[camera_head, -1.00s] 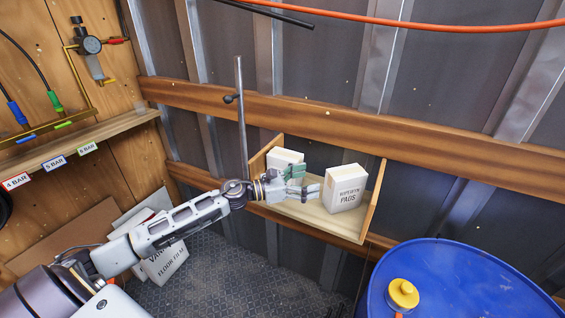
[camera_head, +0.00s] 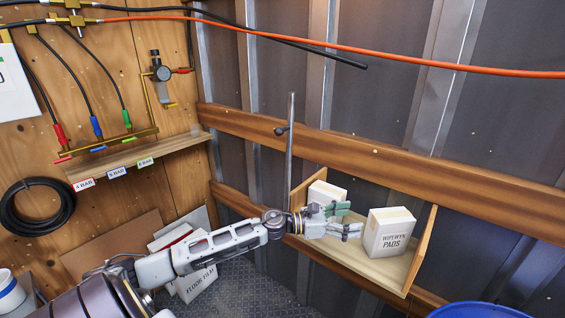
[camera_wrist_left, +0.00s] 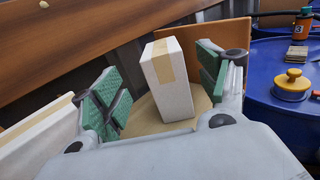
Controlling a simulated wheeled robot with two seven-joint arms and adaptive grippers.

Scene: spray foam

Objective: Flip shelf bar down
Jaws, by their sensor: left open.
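A slim grey metal bar (camera_head: 291,150) stands upright at the left end of a small wooden wall shelf (camera_head: 352,269). A dark knob (camera_head: 281,130) sits beside the bar, against the wooden wall rail. My left gripper (camera_head: 351,219) is open and empty in front of the shelf, between a white box (camera_head: 325,191) and a white Wipewyn Pads box (camera_head: 388,236). In the left wrist view, a white box (camera_wrist_left: 168,82) stands beyond the open green-padded fingers. The bar's lower end is hidden behind my left wrist. My right gripper is out of view.
A blue drum (camera_head: 478,311) stands at the lower right. A wooden rail (camera_head: 400,165) and an orange hose (camera_head: 400,57) run along the wall. A ledge with pressure labels (camera_head: 135,157) is at the left, with a coiled black hose (camera_head: 38,206) below.

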